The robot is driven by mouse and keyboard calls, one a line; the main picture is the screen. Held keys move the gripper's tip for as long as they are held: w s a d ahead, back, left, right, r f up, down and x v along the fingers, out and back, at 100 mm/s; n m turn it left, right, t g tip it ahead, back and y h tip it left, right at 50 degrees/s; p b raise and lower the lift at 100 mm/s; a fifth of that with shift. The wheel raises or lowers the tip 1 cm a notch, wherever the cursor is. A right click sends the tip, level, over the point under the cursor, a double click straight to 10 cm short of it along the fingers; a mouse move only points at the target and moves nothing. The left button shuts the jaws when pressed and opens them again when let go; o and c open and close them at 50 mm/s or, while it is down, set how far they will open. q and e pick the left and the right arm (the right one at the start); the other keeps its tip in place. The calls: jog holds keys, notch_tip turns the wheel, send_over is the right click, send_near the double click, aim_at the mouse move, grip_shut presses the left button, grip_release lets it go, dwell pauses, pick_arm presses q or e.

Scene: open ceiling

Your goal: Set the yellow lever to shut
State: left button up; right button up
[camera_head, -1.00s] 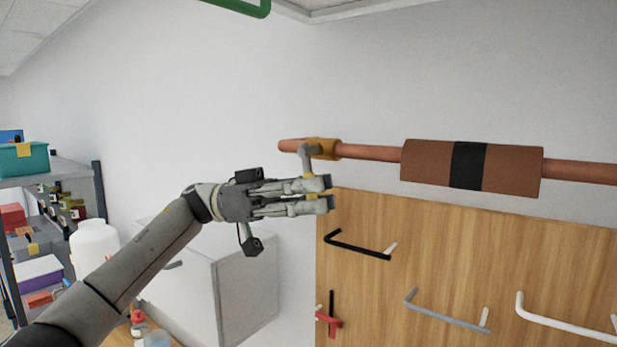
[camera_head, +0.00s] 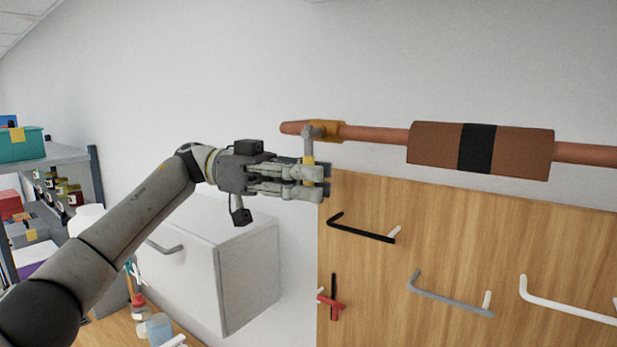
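The yellow lever (camera_head: 308,160) hangs down from a grey stem (camera_head: 308,140) under the yellow valve body (camera_head: 327,131), near the left end of a copper pipe (camera_head: 378,135). Only its upper part shows clearly; my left gripper (camera_head: 322,181) covers the rest. The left gripper points right, with its fingers one above the other across the lever. The gap between the fingers looks small, but I cannot tell whether they grip the lever or lie in front of it. My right gripper is not in view.
A brown sleeve with a black band (camera_head: 437,146) wraps the pipe. A wooden panel (camera_head: 560,235) with several handles and a red lever (camera_head: 331,302) lies below. A white cabinet (camera_head: 247,270) and a loaded shelf (camera_head: 72,154) are at left.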

pick_arm(q)
jog(key=shift+o, duration=0.5)
jog(key=shift+r, duration=0.1)
jog(key=v, duration=0.7)
jog(key=shift+a, duration=0.2)
jog(key=shift+w, duration=0.15)
